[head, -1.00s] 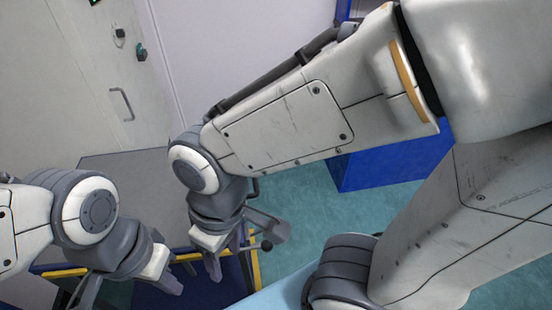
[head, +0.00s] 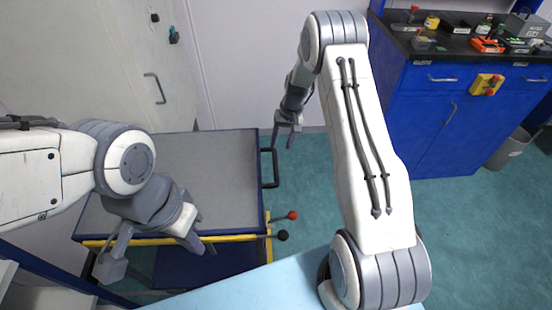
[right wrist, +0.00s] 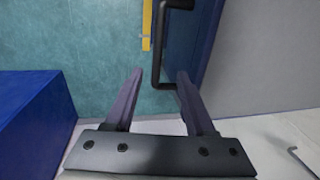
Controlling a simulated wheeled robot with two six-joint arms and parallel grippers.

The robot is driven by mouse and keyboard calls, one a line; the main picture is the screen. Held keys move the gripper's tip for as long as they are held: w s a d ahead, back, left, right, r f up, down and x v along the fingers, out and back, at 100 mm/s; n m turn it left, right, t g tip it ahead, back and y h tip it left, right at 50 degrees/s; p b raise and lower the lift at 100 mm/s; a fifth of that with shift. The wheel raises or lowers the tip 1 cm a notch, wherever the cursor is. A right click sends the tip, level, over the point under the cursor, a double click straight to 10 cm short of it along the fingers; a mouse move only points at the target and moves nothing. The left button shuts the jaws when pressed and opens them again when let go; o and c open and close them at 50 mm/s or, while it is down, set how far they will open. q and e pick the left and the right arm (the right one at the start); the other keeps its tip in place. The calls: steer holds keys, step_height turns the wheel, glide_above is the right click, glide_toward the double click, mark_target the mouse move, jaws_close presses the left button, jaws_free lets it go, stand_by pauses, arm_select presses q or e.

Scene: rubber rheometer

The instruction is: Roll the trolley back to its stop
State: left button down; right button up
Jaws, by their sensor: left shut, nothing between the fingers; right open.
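The trolley has a grey top (head: 190,165) with blue and yellow edges and stands at the left by the door in the head view. Its black U-shaped handle (head: 275,168) sticks out from its right side. The handle also shows in the right wrist view (right wrist: 156,60), its lower end between my fingers in the picture; I cannot tell whether they touch. My right gripper (head: 284,140) is open, pointing down at the handle's far end. My left gripper (head: 196,248) is shut and empty over the trolley's front edge. My left arm hides part of the top.
Two levers, one with a red knob (head: 293,215) and one with a black knob (head: 283,235), project from the trolley's front right. A blue cabinet (head: 430,130) and grey bin (head: 511,148) stand at the right. The teal floor (head: 455,225) between is clear.

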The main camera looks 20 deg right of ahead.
mark_target(276, 164)
steer(key=f, duration=0.3)
steer(key=a+f+p, duration=0.1)
steer(key=f, duration=0.3)
steer(key=f+p, duration=0.1)
steer(key=f, duration=0.2)
steer(key=shift+w+a+f, duration=0.3)
steer(key=shift+f, duration=0.05)
jaws_close()
steer(key=shift+r, duration=0.1)
stand_by(0.9)
